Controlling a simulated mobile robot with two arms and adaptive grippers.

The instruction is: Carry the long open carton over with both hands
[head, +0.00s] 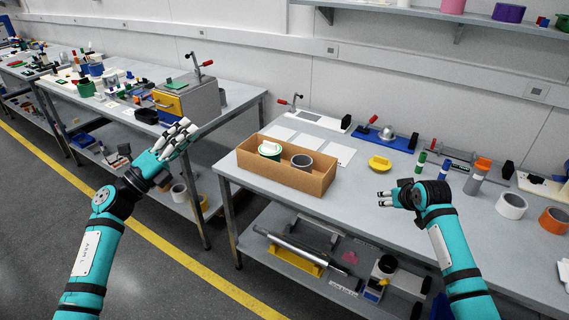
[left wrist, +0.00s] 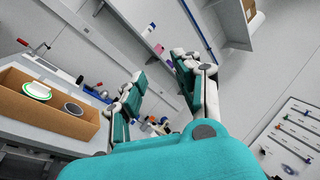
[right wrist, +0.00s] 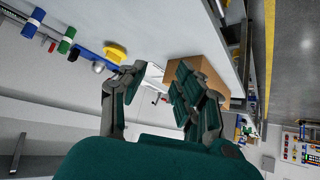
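The long open carton (head: 299,179) is a brown box near the front left corner of the right-hand table. It holds a round white-and-green item (head: 269,150) and a grey ring (head: 302,162). In the left wrist view the carton (left wrist: 40,113) is at the left; in the right wrist view it (right wrist: 205,68) is partly hidden behind the fingers. My left gripper (head: 183,137) is open and empty, over the gap between the tables, left of the carton. My right gripper (head: 381,198) is open and empty, to the right of the carton near the table's front edge, apart from it.
A yellow disc (head: 379,163) lies right of the carton. Behind are white sheets (head: 340,153) and a blue clamp fixture (head: 385,138). Bottles and tape rings (head: 511,205) stand further right. The left table (head: 240,98) carries a grey box with a yellow drawer (head: 170,103).

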